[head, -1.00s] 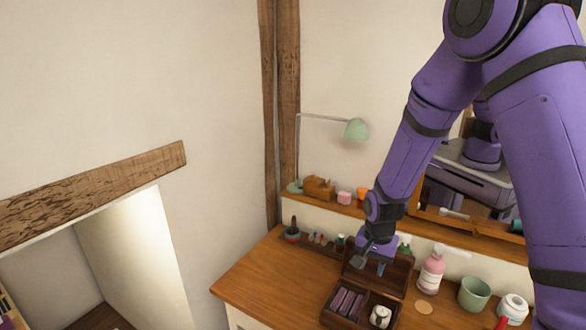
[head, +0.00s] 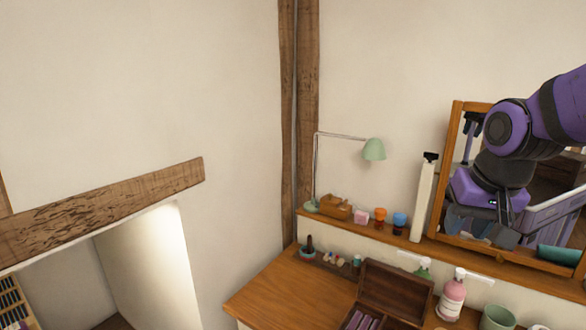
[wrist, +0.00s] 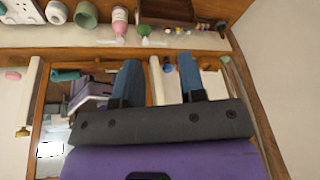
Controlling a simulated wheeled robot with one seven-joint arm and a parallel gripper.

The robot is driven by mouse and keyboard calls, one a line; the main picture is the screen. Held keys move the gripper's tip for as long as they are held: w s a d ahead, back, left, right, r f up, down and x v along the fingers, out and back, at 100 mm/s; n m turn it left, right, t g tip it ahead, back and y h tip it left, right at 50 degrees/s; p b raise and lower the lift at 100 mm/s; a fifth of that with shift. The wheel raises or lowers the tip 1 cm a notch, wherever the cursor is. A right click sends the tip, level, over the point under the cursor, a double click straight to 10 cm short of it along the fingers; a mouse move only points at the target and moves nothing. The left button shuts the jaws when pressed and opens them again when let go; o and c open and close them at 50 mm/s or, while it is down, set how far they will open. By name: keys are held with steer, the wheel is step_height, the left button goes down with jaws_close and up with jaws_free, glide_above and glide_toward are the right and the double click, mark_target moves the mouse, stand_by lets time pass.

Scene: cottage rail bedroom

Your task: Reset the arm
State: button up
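My gripper (head: 482,228) hangs in front of the wall mirror at the right of the head view, raised above the wooden desk. In the wrist view its two blue-grey fingers (wrist: 158,78) stand apart with a clear gap, and I see nothing held between them. My purple arm is folded in from the right edge. The open wooden box (head: 395,290) stands on the desk (head: 270,287) below and left of the gripper, apart from it.
The wood-framed mirror (head: 445,170) is close behind my gripper. A narrow shelf (head: 350,226) holds small jars and a tall white object (head: 423,195). A pink bottle (head: 452,297) and green cup (head: 497,318) stand on the desk. The green lamp (head: 374,149) is further left.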

steer(key=s+d+r+n, duration=0.1)
steer(key=s+r, duration=0.2)
steer(key=s, duration=0.3)
steer(key=s+r+n+t, duration=0.1)
steer(key=s+r, duration=0.1)
steer(key=s, duration=0.4)
steer(key=shift+s+d+r+t, duration=0.3)
steer(key=shift+d+r, duration=0.05)
steer(key=shift+r, duration=0.05)
